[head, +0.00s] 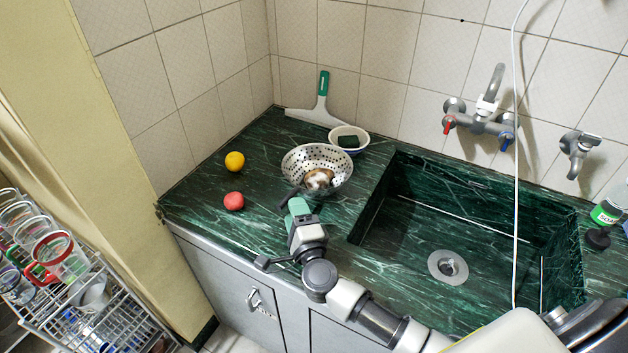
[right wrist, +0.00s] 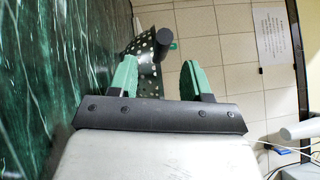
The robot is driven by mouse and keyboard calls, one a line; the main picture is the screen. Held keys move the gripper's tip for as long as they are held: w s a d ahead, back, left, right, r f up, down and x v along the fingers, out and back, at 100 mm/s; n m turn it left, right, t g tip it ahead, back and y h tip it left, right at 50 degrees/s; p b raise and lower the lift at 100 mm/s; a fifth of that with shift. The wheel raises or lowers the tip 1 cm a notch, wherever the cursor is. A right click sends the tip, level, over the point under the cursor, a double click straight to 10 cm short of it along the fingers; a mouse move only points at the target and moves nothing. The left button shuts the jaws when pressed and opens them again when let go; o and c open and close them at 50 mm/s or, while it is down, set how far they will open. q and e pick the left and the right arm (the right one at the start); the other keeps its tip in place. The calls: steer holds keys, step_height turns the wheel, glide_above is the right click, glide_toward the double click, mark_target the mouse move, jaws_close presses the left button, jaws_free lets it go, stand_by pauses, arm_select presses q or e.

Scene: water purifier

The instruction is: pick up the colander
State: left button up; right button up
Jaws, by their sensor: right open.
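The colander (head: 302,160) is a silver perforated bowl standing upright on the green marble counter (head: 255,225), left of the sink. A brown-and-white item (head: 318,179) lies in it. Its short dark handle (head: 290,196) points toward my right gripper (head: 297,208). The right gripper, with green fingers, is at the near side of the colander, open and with nothing clearly held. In the right wrist view, the colander's perforated wall (right wrist: 147,47) and dark handle (right wrist: 164,38) show beyond the spread fingers (right wrist: 158,78). Whether a finger touches the handle I cannot tell. My left gripper is out of view.
An orange (head: 235,161) and a red fruit (head: 234,201) lie left of the colander. A white bowl with a dark sponge (head: 349,141) and a squeegee (head: 319,104) are behind it. The sink basin (head: 410,265) is at right. A dish rack (head: 95,310) stands lower left.

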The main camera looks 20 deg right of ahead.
mark_target(289, 195)
steer(key=w, duration=0.5)
steer(key=shift+d+r, duration=0.15)
steer(key=shift+r, duration=0.2)
jaws_close()
